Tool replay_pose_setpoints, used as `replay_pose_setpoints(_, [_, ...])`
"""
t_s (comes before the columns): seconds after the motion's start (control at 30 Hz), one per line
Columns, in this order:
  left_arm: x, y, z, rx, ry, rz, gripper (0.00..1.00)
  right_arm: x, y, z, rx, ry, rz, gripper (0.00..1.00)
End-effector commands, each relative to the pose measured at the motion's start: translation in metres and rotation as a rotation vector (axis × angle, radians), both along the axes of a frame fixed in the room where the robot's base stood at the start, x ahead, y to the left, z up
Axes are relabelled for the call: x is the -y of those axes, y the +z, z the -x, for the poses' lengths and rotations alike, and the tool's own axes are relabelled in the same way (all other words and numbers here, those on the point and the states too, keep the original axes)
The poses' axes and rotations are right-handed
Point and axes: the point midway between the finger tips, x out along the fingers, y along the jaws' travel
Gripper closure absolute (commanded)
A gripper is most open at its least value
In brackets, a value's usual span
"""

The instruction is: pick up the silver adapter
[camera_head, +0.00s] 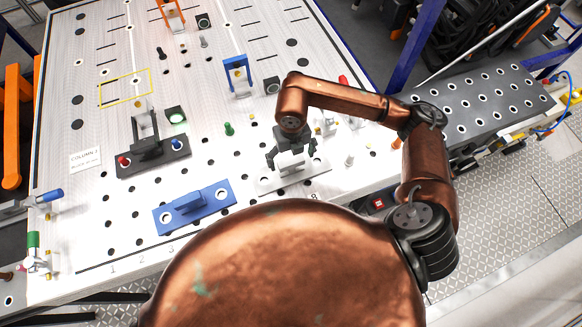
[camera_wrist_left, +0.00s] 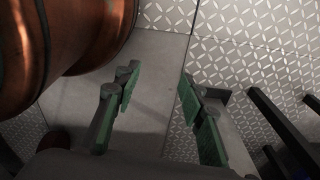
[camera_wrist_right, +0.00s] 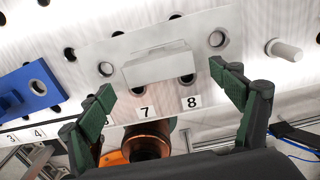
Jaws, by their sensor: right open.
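The silver adapter is a light grey plate with a raised block in its middle and a hole near each end; in the right wrist view the adapter (camera_wrist_right: 158,70) lies flat on the perforated table above the labels 7 and 8. In the head view the adapter (camera_head: 312,170) is partly hidden under my right gripper (camera_head: 292,160). In the right wrist view my right gripper (camera_wrist_right: 163,82) is open, its green-padded fingers apart on either side of the block's near side, not closed on it. My left gripper (camera_wrist_left: 153,90) is open and empty over the patterned floor, away from the table.
A blue adapter (camera_head: 194,207) lies left of the silver one, with a dark adapter (camera_head: 153,156) behind it. A pale peg (camera_wrist_right: 284,50) stands right of the silver adapter. A green peg (camera_head: 228,129) and a blue bracket (camera_head: 237,76) stand farther back.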

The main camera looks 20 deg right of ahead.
Motion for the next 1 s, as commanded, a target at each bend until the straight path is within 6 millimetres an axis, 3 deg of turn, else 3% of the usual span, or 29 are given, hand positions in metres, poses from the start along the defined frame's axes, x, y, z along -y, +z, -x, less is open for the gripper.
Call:
replay_pose_setpoints(0.17, [-0.001, 0.015, 0.016, -0.021, 0.004, -0.001, 0.63, 0.001, -0.022, -0.002, -0.005, -0.001, 0.0, 0.15])
replay_pose_setpoints(0.37, [0.0, 0.021, 0.0, -0.001, 0.0, 0.0, 0.63, 0.002, -0.046, -0.003, -0.001, -0.001, 0.0, 0.15])
replay_pose_setpoints(0.63, [0.0, 0.022, -0.016, 0.02, -0.004, 0.001, 0.63, 0.002, -0.05, -0.003, 0.0, -0.001, 0.0, 0.15])
replay_pose_setpoints(1.0, [0.0, 0.021, -0.002, 0.003, 0.0, -0.001, 0.63, 0.003, -0.049, -0.003, 0.0, -0.003, 0.0, 0.41])
